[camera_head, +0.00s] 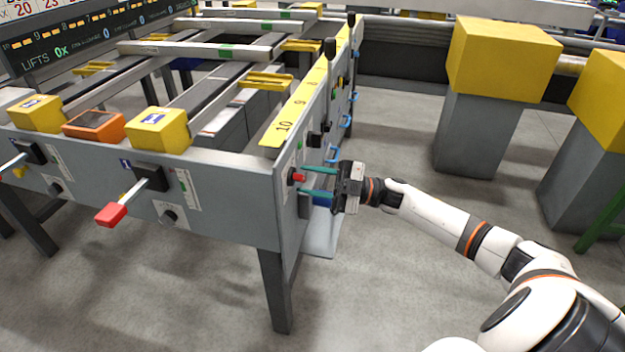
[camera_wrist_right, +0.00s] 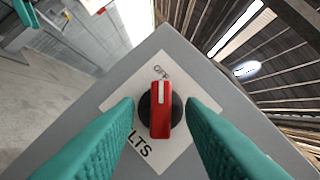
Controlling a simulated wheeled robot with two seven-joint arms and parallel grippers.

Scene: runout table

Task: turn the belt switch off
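The belt switch (camera_head: 297,178) is a small red knob on the end face of the grey table frame. In the right wrist view the red switch (camera_wrist_right: 160,112) sits on a round black base over a white label plate (camera_wrist_right: 125,98). The label reads "OFF" at one end and "LTS" at the other. The knob's white mark points towards "OFF". My right gripper (camera_head: 308,181) is open, with its teal fingers on either side of the knob. In the right wrist view, gaps show between the knob and both fingers. My left gripper is in neither view.
The runout table (camera_head: 225,225) carries yellow blocks and an orange box (camera_head: 95,124). A red-tipped lever (camera_head: 111,214) sticks out of its front panel. Yellow-topped grey pedestals (camera_head: 500,70) stand at the right. Open floor lies below my right arm.

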